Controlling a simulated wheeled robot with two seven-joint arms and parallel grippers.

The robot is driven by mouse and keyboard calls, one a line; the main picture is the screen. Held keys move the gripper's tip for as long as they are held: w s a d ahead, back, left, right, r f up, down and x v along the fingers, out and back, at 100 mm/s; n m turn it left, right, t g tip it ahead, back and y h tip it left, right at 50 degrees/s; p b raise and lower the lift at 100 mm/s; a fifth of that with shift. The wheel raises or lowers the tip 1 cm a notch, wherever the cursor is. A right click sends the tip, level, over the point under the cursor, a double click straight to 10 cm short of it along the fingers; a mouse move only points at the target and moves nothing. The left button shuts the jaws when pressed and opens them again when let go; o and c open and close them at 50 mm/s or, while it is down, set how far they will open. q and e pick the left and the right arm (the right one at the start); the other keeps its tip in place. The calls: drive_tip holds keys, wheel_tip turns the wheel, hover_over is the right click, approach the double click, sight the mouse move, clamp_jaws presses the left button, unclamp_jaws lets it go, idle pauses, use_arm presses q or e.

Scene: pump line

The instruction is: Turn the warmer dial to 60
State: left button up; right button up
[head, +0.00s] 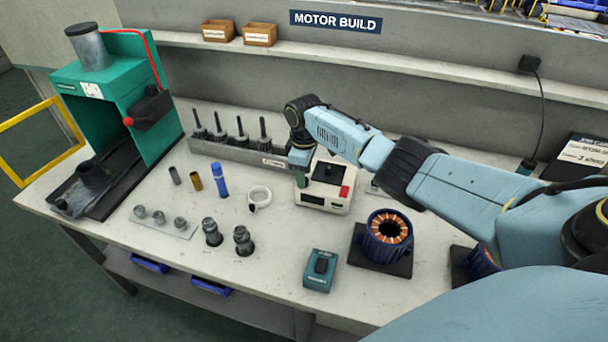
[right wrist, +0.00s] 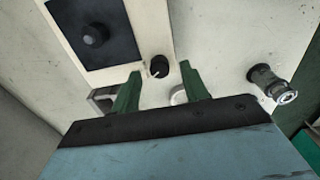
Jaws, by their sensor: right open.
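In the right wrist view, the warmer dial (right wrist: 158,69) is a small black knob with a white pointer mark. The green fingers of my right gripper (right wrist: 160,74) are apart, one on each side of the dial; I cannot tell whether they touch it. No number scale is readable. My left gripper is not in view.
A grey rack (head: 238,151) with several dark shafts stands left of the warmer. A white ring (head: 259,197) lies close by. A copper-wound stator (head: 388,233) stands to the right, and a teal device (head: 320,270) in front. A green press (head: 120,90) fills the far left.

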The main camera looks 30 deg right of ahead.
wheel_tip(320, 180, up, 12)
drive_tip(key=p, duration=0.1)
idle(0.6)
